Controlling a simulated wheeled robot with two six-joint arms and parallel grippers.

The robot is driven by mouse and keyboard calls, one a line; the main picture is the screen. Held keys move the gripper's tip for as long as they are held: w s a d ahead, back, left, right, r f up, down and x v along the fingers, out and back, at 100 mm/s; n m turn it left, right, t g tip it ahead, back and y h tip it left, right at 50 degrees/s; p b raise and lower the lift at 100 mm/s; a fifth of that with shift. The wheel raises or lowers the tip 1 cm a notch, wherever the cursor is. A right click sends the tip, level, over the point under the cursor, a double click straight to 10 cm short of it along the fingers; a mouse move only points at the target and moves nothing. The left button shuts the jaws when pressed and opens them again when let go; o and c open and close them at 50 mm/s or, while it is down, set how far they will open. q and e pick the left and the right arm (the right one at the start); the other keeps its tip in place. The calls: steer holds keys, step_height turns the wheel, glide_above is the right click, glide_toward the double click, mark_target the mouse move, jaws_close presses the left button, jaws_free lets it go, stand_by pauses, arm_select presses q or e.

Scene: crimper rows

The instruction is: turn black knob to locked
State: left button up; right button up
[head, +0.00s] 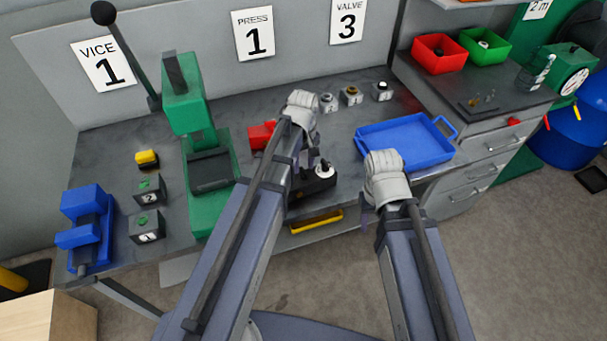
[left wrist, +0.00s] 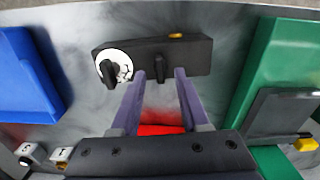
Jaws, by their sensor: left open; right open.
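A black control box (left wrist: 195,58) stands on the bench and also shows in the head view (head: 318,184). It carries a black knob on a white dial (left wrist: 112,68), seen at the box's right in the head view (head: 323,167), and a second, narrow black knob (left wrist: 158,68) near its middle. My left gripper (left wrist: 160,76) is open over the box, with the narrow knob between its fingertips; contact cannot be told. The dial knob lies outside the left finger in the wrist view. My right gripper (head: 386,168) is open near the blue tray; its fingertips are hard to make out.
A blue tray (head: 405,140) lies right of the box. A green press (head: 207,185) stands left, with a blue vice (head: 87,228) beyond. A red object (head: 262,135) sits behind my left arm. Several small blocks with fittings stand at the back.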

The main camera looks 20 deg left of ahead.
arm_select(q)
step_height(320, 180, down, 2)
steer(key=shift+f+b, duration=0.1)
steer(key=shift+b, duration=0.5)
jaws_close()
